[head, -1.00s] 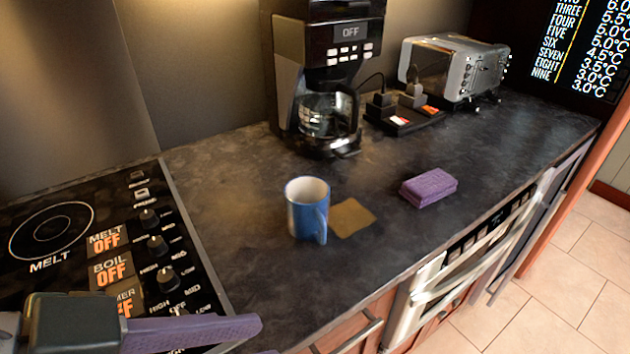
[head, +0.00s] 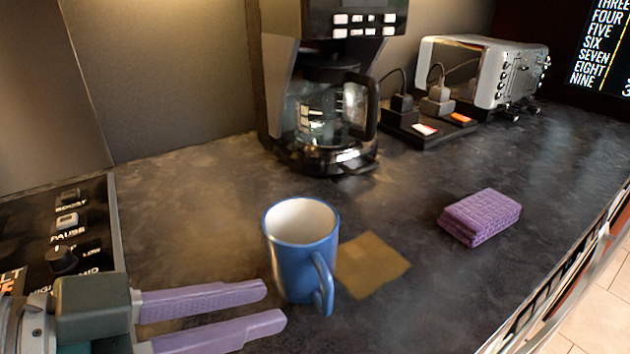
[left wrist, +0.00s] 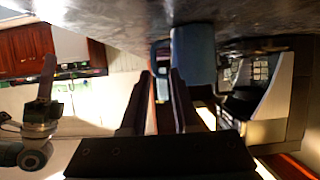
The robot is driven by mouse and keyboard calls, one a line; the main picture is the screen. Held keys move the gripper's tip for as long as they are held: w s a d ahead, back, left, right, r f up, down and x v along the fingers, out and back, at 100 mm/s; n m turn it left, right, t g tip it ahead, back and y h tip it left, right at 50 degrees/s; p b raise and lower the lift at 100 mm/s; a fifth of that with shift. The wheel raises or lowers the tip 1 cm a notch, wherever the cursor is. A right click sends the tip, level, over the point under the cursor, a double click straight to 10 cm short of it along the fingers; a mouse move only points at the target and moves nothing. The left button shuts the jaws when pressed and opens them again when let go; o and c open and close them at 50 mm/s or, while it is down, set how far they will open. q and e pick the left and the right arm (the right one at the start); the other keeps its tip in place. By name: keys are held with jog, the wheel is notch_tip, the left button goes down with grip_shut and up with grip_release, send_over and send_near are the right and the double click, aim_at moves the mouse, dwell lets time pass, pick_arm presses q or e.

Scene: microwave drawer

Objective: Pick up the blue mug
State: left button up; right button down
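The blue mug (head: 290,257), white inside, stands upright on the dark countertop, its handle towards me at the lower right. It also shows in the left wrist view (left wrist: 193,52), which is upside down, just beyond my fingers. My left gripper (head: 275,303) has two purple fingers held apart with nothing between them. Its fingertips are close to the mug's lower left side; I cannot tell if they touch it. In the left wrist view, what looks like my right gripper (left wrist: 47,78) is far off at the left, too small to read.
A coffee maker (head: 325,115) stands behind the mug. A tan cloth or paper square (head: 372,264) lies beside the mug, and a purple sponge (head: 480,217) farther right. A toaster (head: 485,70) and plugged sockets stand at the back. The stove panel (head: 62,225) is at left.

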aim_at(323, 299)
pick_arm(q)
jog(key=d, duration=0.1)
jog(key=w+d+f, duration=0.1)
jog(key=shift+d+f, duration=0.1)
jog(key=shift+d, duration=0.25)
jog(key=shift+p+x, duration=0.6)
jog(key=shift+x, duration=2.05)
jog(key=shift+s, duration=0.1)
grip_shut()
jog(key=shift+d, duration=0.1)
